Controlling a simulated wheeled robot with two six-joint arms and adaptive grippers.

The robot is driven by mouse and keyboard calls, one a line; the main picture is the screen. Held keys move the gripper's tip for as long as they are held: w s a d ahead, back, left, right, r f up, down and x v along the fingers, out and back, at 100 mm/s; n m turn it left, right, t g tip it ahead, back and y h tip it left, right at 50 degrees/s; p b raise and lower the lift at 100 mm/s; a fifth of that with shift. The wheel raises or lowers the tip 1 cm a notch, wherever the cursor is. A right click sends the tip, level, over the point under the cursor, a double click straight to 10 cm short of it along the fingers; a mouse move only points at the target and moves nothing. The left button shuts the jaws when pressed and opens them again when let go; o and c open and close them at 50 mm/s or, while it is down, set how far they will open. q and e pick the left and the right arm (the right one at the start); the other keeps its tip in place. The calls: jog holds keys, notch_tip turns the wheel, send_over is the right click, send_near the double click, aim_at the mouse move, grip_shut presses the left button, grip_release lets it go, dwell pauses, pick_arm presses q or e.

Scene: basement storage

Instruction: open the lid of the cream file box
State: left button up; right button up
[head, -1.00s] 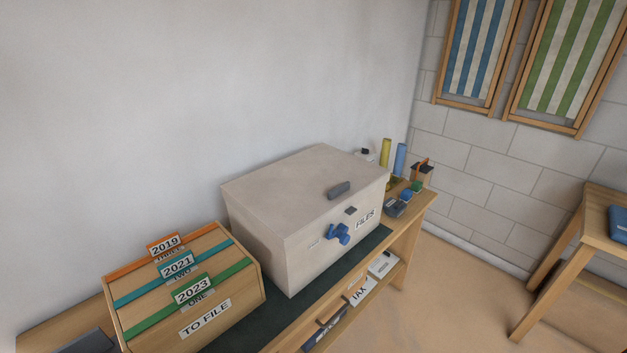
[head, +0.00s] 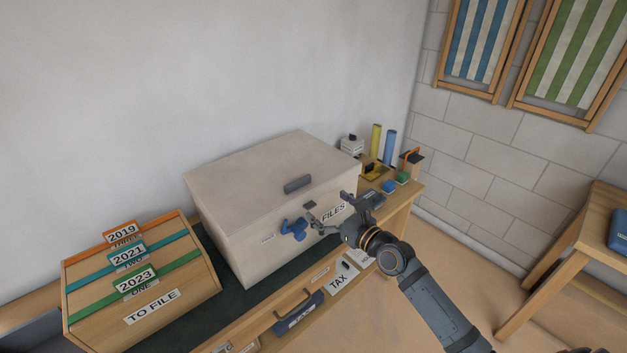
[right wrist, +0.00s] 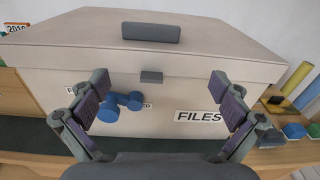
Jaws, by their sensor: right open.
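The cream file box (head: 255,250) stands on a dark mat on the wooden bench, its lid (head: 265,170) shut. A dark grey handle (head: 298,184) sits on the lid near its front edge; the handle also shows in the right wrist view (right wrist: 151,33). A small dark catch (right wrist: 151,77) is at the lid's front seam. A blue dumbbell-shaped thing (head: 294,230) is at the box's front, beside the FILES label (right wrist: 200,116). My right gripper (head: 330,208) is open and empty in front of the box, its fingers (right wrist: 160,93) apart below the handle. My left gripper is not in view.
A wooden file holder (head: 150,300) with 2019, 2021 and 2023 tabs stands left of the box. Yellow and blue rolls (head: 389,147) and small items stand to its right. A shelf below holds labelled things, including TAX (head: 339,282). A wooden table (head: 590,230) is at right.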

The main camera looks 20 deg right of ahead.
aim_at(299, 184)
jog(key=shift+m, duration=0.3)
jog(key=w+a, duration=0.1)
jog(key=w, duration=0.2)
jog(key=w+a+r+b, duration=0.1)
jog(key=w+a, duration=0.1)
jog(key=w, duration=0.1)
jog(key=w+a+r, duration=0.1)
jog(key=w+a, duration=0.1)
jog(key=w, duration=0.1)
jog(key=shift+w, duration=0.35)
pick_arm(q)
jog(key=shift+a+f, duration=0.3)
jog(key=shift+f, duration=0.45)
